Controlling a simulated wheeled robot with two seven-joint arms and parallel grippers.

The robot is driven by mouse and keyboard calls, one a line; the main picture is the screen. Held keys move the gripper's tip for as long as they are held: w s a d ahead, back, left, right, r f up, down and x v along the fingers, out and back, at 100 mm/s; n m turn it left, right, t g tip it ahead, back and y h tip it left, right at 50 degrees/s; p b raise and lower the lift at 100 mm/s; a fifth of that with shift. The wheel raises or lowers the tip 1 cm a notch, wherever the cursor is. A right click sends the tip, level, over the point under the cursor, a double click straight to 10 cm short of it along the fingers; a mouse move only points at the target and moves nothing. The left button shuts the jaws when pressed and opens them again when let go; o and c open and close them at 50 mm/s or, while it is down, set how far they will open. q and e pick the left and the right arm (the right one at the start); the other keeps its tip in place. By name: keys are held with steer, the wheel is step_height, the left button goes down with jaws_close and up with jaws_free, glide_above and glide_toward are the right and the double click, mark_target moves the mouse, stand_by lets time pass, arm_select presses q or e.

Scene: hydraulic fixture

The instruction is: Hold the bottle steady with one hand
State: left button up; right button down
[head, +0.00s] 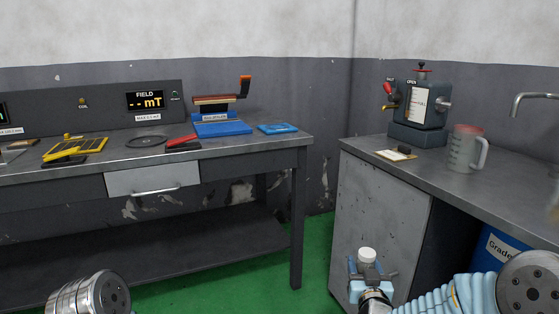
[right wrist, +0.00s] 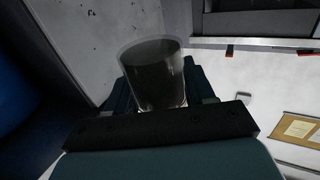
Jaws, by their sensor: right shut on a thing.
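The bottle shows its white cap (head: 367,255) in the head view, upright at the lower right. My right gripper (head: 371,273) is shut around the bottle just below the cap; the fingers and arm hide most of its body. In the right wrist view a clear, dark-looking round container (right wrist: 155,78), which appears to be the bottle, stands out between the jaws. Of my left arm only a metal link shows at the lower left of the head view; its gripper is out of view.
A grey cabinet counter (head: 480,185) on the right holds a hydraulic fixture (head: 420,105) and a clear jug (head: 466,150). A workbench (head: 235,155) on the left carries meters and tools. Green floor (head: 230,290) lies clear between them. A blue drum (head: 500,250) sits under the counter.

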steer(key=f, duration=0.1)
steer(key=s+f+y, duration=0.1)
steer(key=a+f+n, duration=0.1)
steer(key=shift+s+f+y, duration=0.15)
steer(key=shift+y, duration=0.15)
steer(key=s+a+f+n+g+y, duration=0.2)
steer(key=s+a+f+n+y, duration=0.2)
steer(key=a+f, duration=0.3)
steer(key=s+a+f+n+g+y, duration=0.2)
steer(key=s+a+f+n+y, duration=0.2)
steer(key=a+f+y, duration=0.3)
steer(key=shift+a+f+y, duration=0.15)
steer(key=shift+a+y, duration=0.15)
steer(key=shift+a, duration=0.65)
steer(key=shift+s, duration=0.1)
